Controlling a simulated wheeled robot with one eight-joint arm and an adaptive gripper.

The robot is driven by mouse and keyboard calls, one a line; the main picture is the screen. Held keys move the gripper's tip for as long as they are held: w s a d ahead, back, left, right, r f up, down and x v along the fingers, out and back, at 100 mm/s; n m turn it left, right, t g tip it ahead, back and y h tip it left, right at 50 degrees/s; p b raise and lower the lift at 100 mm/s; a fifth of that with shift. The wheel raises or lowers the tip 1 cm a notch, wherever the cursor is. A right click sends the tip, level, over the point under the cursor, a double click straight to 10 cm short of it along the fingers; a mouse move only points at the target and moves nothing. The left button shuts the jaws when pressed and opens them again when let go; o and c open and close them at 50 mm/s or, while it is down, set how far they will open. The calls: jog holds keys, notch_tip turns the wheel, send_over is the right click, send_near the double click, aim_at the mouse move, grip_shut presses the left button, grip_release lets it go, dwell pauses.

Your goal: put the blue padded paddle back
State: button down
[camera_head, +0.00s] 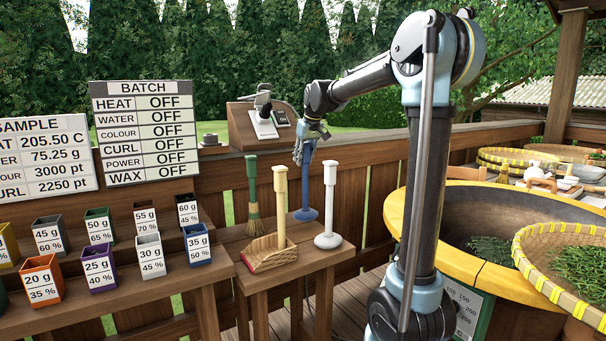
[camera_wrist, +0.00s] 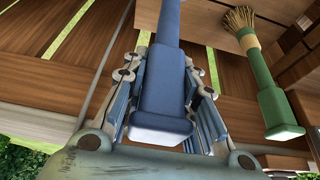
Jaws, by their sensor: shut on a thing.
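The blue padded paddle (camera_head: 305,196) is upright, with its round blue pad (camera_head: 305,214) at the bottom, at the back of the small wooden stand (camera_head: 318,256). I cannot tell whether the pad touches the stand top. My gripper (camera_head: 305,150) is at the top of the handle. In the wrist view, the jaws (camera_wrist: 165,105) are shut around the blue handle (camera_wrist: 166,95). The handle's thick end points towards the wrist camera, and the pad is out of that view.
A green-handled brush (camera_head: 252,190), a cream-handled scoop-like wooden tool (camera_head: 280,205) and a white padded paddle (camera_head: 329,205) stand close by on the stand. The brush also shows in the wrist view (camera_wrist: 268,95). A wooden railing (camera_head: 370,150) runs behind. A large yellow-rimmed pan (camera_head: 455,262) is to the right.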

aim_at(303, 166)
jog(key=shift+f, duration=1.95)
jog(key=c, duration=1.3)
grip_release()
jog(key=shift+f, duration=0.1)
